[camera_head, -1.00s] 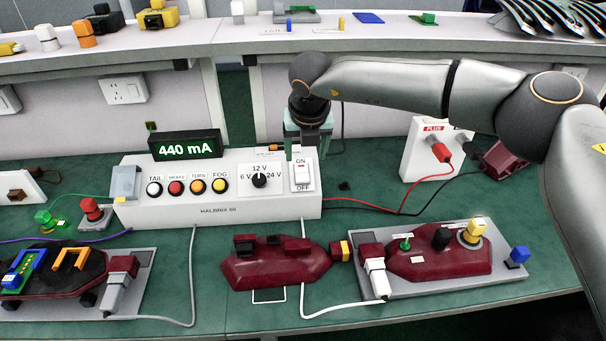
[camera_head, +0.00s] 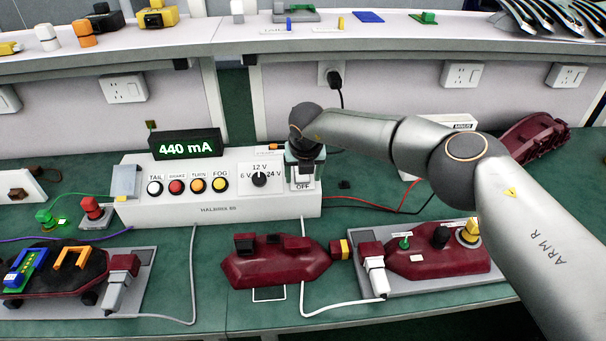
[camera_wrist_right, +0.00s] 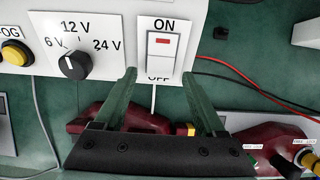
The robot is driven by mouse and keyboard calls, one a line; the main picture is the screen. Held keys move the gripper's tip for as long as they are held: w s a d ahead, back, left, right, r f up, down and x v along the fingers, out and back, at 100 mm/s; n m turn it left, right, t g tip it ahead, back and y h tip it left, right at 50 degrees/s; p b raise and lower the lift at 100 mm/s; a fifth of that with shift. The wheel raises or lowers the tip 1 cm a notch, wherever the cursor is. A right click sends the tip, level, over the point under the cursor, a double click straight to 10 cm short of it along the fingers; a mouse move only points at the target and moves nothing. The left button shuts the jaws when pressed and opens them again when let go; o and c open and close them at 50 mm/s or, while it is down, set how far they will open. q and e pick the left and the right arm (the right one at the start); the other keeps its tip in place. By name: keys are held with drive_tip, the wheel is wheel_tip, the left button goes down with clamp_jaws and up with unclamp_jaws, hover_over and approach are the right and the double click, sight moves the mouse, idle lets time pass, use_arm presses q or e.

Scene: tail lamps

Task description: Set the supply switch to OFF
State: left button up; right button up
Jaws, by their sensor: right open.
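The supply switch (camera_wrist_right: 161,45) is a white rocker in a white plate marked ON at the top and OFF at the bottom. It shows a red mark near its ON end in the right wrist view. It sits at the right end of the white supply box (camera_head: 215,209). In the right wrist view the gripper's green fingers (camera_wrist_right: 158,82) are apart and empty, either side of the switch's lower end. I cannot tell whether they touch it. My left gripper is not in view.
The voltage knob (camera_head: 260,179) is just left of the switch, with colored lamp buttons farther left. A display (camera_head: 185,145) reads 440 mA. Red and black cables run right from the box. A dark red lamp (camera_head: 276,262) lies in front of it.

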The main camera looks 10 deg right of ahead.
drive_tip(key=shift+c, duration=0.3)
clamp_jaws()
